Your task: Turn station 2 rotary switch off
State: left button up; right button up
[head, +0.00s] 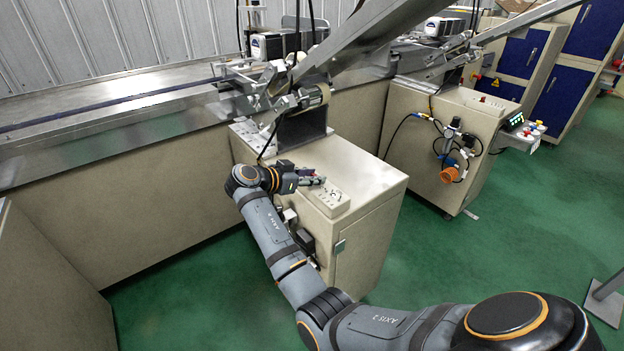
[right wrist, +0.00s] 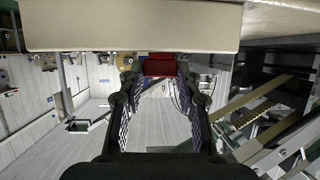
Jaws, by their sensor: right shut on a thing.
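My right gripper (head: 314,181) reaches over the beige station cabinet (head: 372,172), beside the small control box (head: 328,200) on its top. In the right wrist view my right gripper (right wrist: 161,95) has its two dark fingers on either side of a red piece (right wrist: 160,65) and is shut on it. The red piece sits at the edge of a beige surface and looks like the rotary switch handle. How far it is turned cannot be told. In the head view the gripper and arm largely hide the switch. My left gripper is not in view.
A metal conveyor (head: 120,100) runs behind the cabinet, with a roller mechanism (head: 300,98) and a slanted chute (head: 370,40) above it. A second cabinet (head: 440,135) stands to the right. Green floor (head: 470,240) is open in front.

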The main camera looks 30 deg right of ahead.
jog(key=shift+f, duration=0.15)
jog(key=o, duration=1.2)
jog(key=shift+c, duration=0.2)
notch_tip(320, 180, up, 10)
